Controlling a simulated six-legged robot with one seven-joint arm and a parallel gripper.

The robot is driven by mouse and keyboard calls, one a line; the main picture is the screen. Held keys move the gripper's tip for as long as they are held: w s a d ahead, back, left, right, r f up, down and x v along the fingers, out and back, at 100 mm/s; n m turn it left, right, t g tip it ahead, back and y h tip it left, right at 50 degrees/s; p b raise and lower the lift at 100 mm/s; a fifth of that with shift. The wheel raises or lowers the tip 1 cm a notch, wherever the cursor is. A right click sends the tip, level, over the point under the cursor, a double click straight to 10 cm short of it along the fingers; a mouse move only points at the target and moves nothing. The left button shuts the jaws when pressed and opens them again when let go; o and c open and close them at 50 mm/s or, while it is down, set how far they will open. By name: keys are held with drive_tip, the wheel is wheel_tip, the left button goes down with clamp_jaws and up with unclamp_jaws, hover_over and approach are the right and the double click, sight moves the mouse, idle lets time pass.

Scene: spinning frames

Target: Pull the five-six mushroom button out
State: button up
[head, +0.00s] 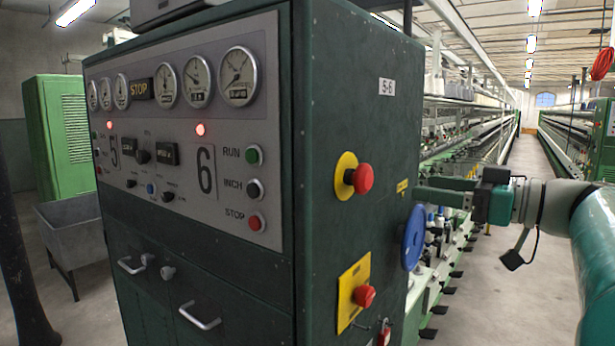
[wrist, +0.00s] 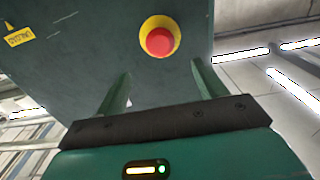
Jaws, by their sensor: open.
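A red mushroom button (head: 364,178) on a round yellow backing sits on the dark green side of the cabinet, below a "5-6" label (head: 387,86). In the wrist view the same kind of red button (wrist: 160,41) in a yellow ring shows just beyond my fingertips. My gripper (head: 424,188) is to the right of the button in the head view, pointing at the cabinet. In the wrist view my gripper (wrist: 161,70) has its two fingers apart, with nothing between them. The button looks clear of both fingers.
A second red mushroom button (head: 365,296) sits lower, on a yellow plate (head: 350,283). A blue handwheel (head: 414,238) stands out from the cabinet's edge just below my gripper. A small yellow label (wrist: 19,36) is at the left in the wrist view. The aisle (head: 510,200) is open at right.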

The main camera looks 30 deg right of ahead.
drive_tip(key=x, duration=1.3)
drive_tip(key=shift+a+f, duration=0.15)
drive_tip(key=c, duration=1.3)
drive_tip(key=shift+s+d, duration=0.25)
drive_tip(key=shift+s, duration=0.35)
drive_tip(key=shift+c, duration=0.2)
drive_tip(key=o, duration=1.3)
drive_tip(key=shift+s, duration=0.15)
drive_tip(key=shift+o, duration=0.2)
approach(369, 180)
drive_tip(key=v, duration=0.4)
drive_tip(key=shift+d, duration=0.25)
